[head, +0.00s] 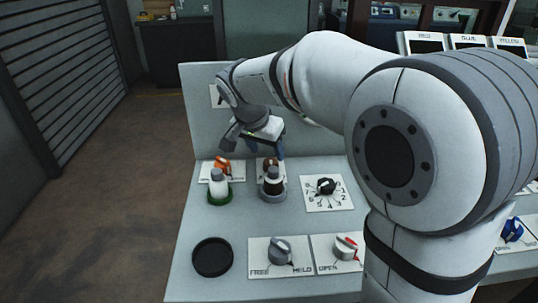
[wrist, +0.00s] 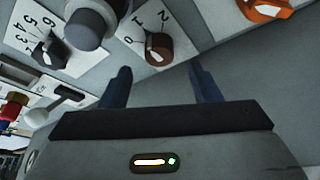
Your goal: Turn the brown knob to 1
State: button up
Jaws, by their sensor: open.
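The brown knob (wrist: 158,48) sits on a white plate (wrist: 130,33) marked 0, 1 and 2 in the wrist view. A pale mark shows on the knob, but I cannot tell for certain which number it points to. In the head view the brown knob (head: 270,162) is partly hidden behind a brown and white bottle-like object. My gripper (wrist: 160,84) is open and empty, with its two dark fingers spread to either side of the knob's line and apart from it. In the head view my gripper (head: 254,147) hangs above the panel's back row, near the knob.
An orange knob (head: 223,166) is to the left. A black numbered dial (head: 325,186) is to the right. The upright back panel (head: 200,110) rises behind.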

jog(key=v, duration=0.3)
jog(key=shift+r, duration=0.15)
jog(key=s+d+n+y+p, duration=0.1)
jog(key=s+d+n+p, duration=0.1)
jog(key=s, duration=0.5)
jog(key=s+d+r+n+y+p, duration=0.1)
jog(key=s+d+n+p, duration=0.1)
jog(key=s+d+p, duration=0.3)
jog(key=s+d+n+g+p, duration=0.1)
jog(key=s+d+n+p, duration=0.1)
jog(key=s+d, duration=0.4)
jog(key=shift+s+d+r+y+p, duration=0.1)
jog(key=shift+s+y+p, duration=0.2)
jog(key=shift+s, duration=0.6)
jog(key=shift+s+r+y+p, duration=0.1)
jog(key=shift+s+p, duration=0.25)
jog(key=shift+s, duration=0.55)
jog(key=shift+f, duration=0.15)
jog(key=shift+o, duration=0.3)
